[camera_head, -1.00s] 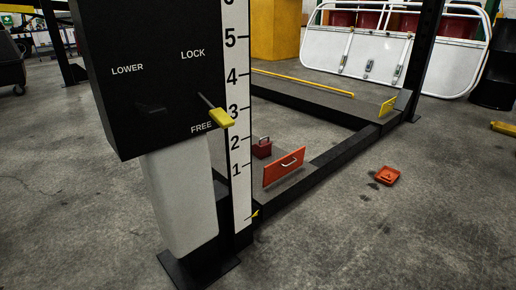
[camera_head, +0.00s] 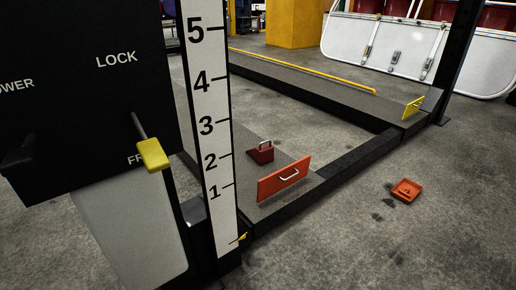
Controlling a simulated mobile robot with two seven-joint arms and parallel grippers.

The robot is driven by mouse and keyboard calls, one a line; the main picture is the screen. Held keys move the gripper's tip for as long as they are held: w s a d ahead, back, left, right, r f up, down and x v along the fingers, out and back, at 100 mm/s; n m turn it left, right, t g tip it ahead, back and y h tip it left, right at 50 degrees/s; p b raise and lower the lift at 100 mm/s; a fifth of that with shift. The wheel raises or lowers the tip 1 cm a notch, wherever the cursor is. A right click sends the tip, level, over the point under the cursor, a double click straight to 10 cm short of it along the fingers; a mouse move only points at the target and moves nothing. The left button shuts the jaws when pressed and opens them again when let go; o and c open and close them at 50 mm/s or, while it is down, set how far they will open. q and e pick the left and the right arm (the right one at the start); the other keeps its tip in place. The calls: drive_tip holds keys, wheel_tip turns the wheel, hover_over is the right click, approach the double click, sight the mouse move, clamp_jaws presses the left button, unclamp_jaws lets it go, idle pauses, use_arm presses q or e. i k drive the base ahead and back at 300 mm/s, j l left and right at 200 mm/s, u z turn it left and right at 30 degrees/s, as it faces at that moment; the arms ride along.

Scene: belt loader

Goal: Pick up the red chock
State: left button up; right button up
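The red chock (camera_head: 261,154) is a small dark red block with a light metal handle on top. It sits on the near grey runway (camera_head: 245,135) of the lift, behind an orange-red plate (camera_head: 272,187) with a pale handle. The plate and the numbered post partly flank it, but most of the chock shows. Neither of my grippers is in the head view.
A black control box (camera_head: 75,90) with a yellow-tipped lever (camera_head: 152,154) and a numbered white scale (camera_head: 211,120) stand close on the left. An orange tray (camera_head: 406,190) lies on the floor at right. Open concrete floor (camera_head: 350,250) fills the lower right.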

sight(262, 155)
drive_tip(key=i+l+u, duration=0.15)
drive_tip(key=i+l, duration=0.25)
drive_tip(key=i+l+u, duration=0.15)
drive_tip(key=i+l, duration=0.2)
drive_tip(key=l, duration=0.3)
drive_tip(key=i+l+z, duration=0.35)
drive_tip(key=i+l, duration=0.3)
drive_tip(key=i+l+z, duration=0.35)
drive_tip(key=i+l, duration=0.15)
drive_tip(key=i, duration=0.25)
drive_tip(key=i+j, duration=0.75)
drive_tip(key=j, duration=0.15)
